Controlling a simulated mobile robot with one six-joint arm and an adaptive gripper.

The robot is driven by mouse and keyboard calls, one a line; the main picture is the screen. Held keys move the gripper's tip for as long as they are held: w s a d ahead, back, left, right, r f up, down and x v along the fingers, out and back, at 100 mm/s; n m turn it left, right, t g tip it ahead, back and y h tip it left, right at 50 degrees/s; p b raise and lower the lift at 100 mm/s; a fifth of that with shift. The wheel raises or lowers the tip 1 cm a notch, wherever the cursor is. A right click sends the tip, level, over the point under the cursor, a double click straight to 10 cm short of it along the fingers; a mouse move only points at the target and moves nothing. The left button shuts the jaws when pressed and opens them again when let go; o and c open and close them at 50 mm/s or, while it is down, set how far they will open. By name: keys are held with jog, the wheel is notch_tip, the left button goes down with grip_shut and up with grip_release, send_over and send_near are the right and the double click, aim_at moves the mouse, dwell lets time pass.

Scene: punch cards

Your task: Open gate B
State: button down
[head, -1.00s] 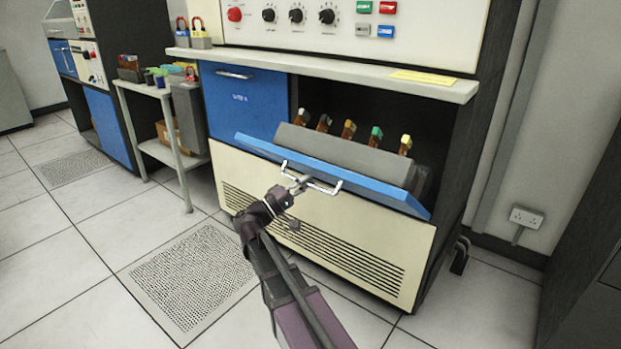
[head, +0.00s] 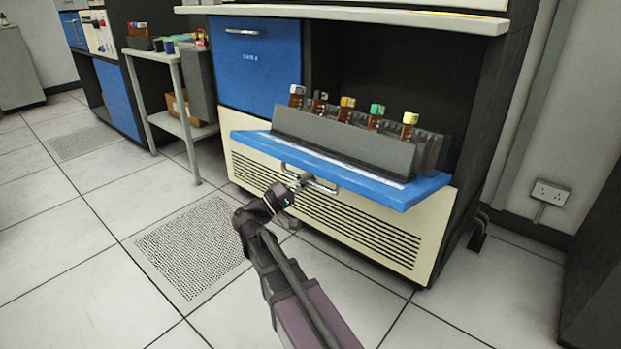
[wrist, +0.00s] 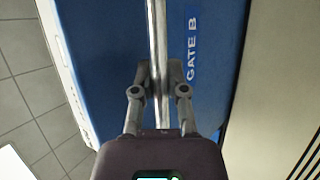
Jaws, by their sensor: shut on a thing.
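Gate B (head: 400,190) is the blue hinged panel on the right of the cabinet in the head view. It is swung down to about level, showing its inner face. Its "GATE B" label (wrist: 193,48) shows in the wrist view on the blue face. My gripper (head: 298,183) is shut on the gate's metal bar handle (wrist: 157,35). In the wrist view its two fingers (wrist: 157,85) close around the bar. Behind the open gate stands a grey rack (head: 340,140) holding several brown items with coloured tops.
Another blue gate (head: 262,75) to the left is closed. A small grey side table (head: 170,122) stands further left. A worktop (head: 400,17) overhangs the opening. The tiled floor in front is clear, with a perforated tile (head: 190,250).

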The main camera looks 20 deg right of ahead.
jog(key=shift+s+a+f+b, duration=0.1)
jog(key=shift+a+f+b, duration=0.05)
jog(key=shift+f+b, duration=0.35)
jog(key=shift+s+a+f+b, duration=0.1)
jog(key=shift+f+b, duration=0.15)
jog(key=shift+f, duration=0.35)
jog(key=shift+w, duration=0.1)
jog(key=c, duration=0.6)
grip_release()
jog(key=shift+c, duration=0.2)
